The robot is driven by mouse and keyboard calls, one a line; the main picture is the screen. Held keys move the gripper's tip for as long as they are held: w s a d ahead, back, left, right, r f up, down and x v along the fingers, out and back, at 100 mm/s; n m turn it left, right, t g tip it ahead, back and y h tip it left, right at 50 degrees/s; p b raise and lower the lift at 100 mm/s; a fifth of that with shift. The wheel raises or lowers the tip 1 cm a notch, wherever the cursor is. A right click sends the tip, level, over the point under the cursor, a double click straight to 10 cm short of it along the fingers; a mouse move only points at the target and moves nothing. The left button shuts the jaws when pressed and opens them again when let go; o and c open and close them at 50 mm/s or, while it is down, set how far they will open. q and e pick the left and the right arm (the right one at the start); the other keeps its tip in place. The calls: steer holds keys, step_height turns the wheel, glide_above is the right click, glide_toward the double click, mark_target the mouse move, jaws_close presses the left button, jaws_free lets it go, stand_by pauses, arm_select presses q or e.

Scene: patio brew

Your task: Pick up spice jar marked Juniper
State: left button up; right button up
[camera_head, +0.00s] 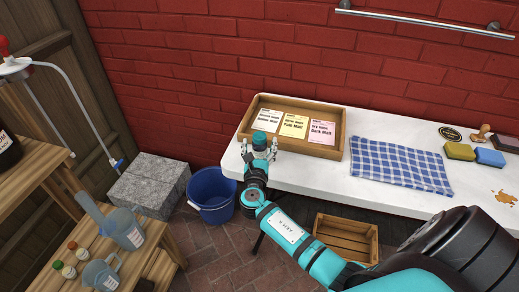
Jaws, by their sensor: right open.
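Two small jars, a nearer jar (67,271) and a farther jar (82,254), stand side by side on a low wooden bench at the lower left. My right gripper (260,149) is open and empty at the front left corner of the wooden tray, far to the right of the jars. My left gripper is not in view.
A measuring jug (101,276) and a larger pitcher (126,232) stand close to the jars. A blue bucket (212,196) and a grey block (150,186) lie between bench and white table (300,183). The wooden tray (338,130) holds three labelled cards.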

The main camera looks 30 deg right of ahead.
steer(key=shift+w+d, duration=0.25)
steer(key=shift+w, duration=0.05)
steer(key=shift+s, duration=0.1)
steer(key=shift+c, duration=0.2)
steer(key=c, duration=1.3)
steer(key=shift+r, duration=0.1)
